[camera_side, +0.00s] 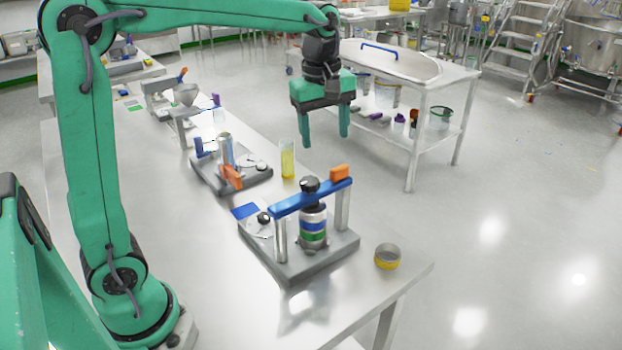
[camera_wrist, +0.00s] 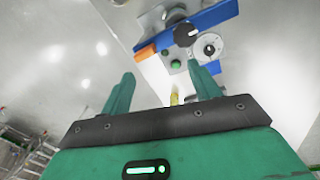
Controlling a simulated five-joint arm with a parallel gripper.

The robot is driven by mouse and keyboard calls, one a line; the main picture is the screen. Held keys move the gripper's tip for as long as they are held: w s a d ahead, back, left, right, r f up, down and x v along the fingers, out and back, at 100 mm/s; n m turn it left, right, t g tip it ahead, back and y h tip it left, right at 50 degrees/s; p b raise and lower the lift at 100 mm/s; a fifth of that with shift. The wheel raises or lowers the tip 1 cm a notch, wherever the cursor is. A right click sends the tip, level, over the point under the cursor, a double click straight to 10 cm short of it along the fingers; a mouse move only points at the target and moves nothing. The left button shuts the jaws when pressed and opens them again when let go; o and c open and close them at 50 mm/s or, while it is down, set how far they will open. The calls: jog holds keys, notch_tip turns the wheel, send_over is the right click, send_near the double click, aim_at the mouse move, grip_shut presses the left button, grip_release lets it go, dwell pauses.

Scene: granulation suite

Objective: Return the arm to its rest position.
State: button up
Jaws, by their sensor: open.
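My gripper (camera_side: 325,134) hangs fingers-down at the end of my green arm, high above the far edge of the steel bench (camera_side: 190,262). Its two green fingers are apart with nothing between them. In the wrist view the gripper (camera_wrist: 163,90) also shows open and empty, its fingers spread. The arm stands up at the left of the side view and reaches across to the right, with the forearm nearly level.
On the bench below stand a blue-barred device (camera_side: 312,198) on a grey base, a second device (camera_side: 230,175), a yellow-filled cylinder (camera_side: 287,160) and a small yellow-banded cup (camera_side: 387,256). A steel cart (camera_side: 413,168) stands behind. The bench's front left is clear.

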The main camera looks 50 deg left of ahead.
jog(key=s+f+m+t, duration=0.2)
jog(key=s+m, duration=0.5)
jog(key=s, duration=0.2)
jog(key=s+f+m+t, duration=0.1)
jog(key=s+m+t, duration=0.1)
jog(key=s+m, duration=0.6)
jog(key=shift+s+d+f+t, duration=0.15)
jog(key=shift+s+f+t, duration=0.2)
jog(key=shift+s, duration=0.75)
jog(key=shift+w+r, duration=0.1)
jog(key=shift+c, duration=0.4)
